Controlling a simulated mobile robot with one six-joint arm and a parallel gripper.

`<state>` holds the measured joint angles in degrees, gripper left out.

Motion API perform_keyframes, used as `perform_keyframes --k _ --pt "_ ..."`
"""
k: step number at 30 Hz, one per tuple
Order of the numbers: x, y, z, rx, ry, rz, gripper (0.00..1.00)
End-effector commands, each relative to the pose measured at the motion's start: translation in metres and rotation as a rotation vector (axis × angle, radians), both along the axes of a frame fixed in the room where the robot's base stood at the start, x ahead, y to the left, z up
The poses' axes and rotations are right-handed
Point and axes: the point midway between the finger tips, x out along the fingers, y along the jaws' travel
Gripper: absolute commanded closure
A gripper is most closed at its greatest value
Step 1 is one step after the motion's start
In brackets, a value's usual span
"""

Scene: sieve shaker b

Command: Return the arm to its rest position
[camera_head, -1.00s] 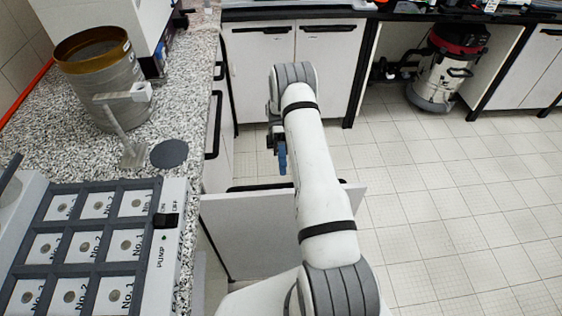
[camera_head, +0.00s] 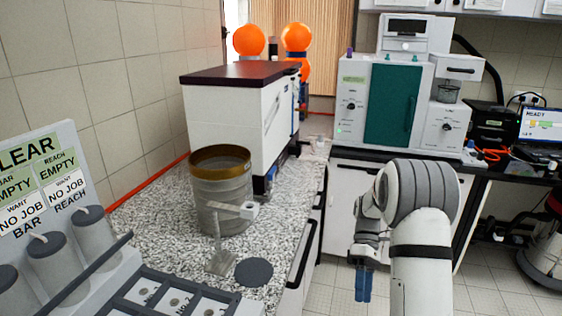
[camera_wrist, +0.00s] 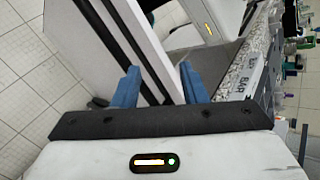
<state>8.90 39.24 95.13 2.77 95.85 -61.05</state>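My arm shows at the lower right in the head view, bent at a grey-ringed joint. My gripper (camera_head: 362,283) hangs down from it, with blue fingers, beside the speckled counter and in front of the white cabinets. In the wrist view my gripper (camera_wrist: 158,85) has its two blue fingers apart, with nothing held between them that I can see. A white panel with dark strips (camera_wrist: 105,45) shows beyond and between the fingers. I cannot tell from this view how far it is from them.
The speckled counter (camera_head: 150,222) carries a metal sieve drum (camera_head: 222,190), a small stand (camera_head: 222,262) and a dark disc (camera_head: 254,272). A white and teal machine (camera_head: 390,100) stands on the back bench. Tiled floor (camera_head: 318,298) is open between counter and arm.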

Motion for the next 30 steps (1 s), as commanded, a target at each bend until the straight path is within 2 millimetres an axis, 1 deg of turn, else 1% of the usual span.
perform_keyframes --k 1,6,11,15,19,24,27,30 --pt "-0.006 0.004 0.016 -0.045 -0.048 -0.021 0.61" --pt "-0.028 0.015 0.054 -0.193 -0.207 -0.124 0.61" --pt "-0.054 0.025 0.083 -0.307 -0.361 -0.242 0.61" --pt "-0.078 0.033 0.104 -0.383 -0.493 -0.362 0.61" --pt "-0.102 0.039 0.117 -0.434 -0.616 -0.483 0.61" --pt "-0.134 0.046 0.129 -0.468 -0.769 -0.657 0.61" --pt "-0.149 0.049 0.131 -0.472 -0.844 -0.753 0.61" --pt "-0.161 0.052 0.132 -0.467 -0.900 -0.832 0.61"
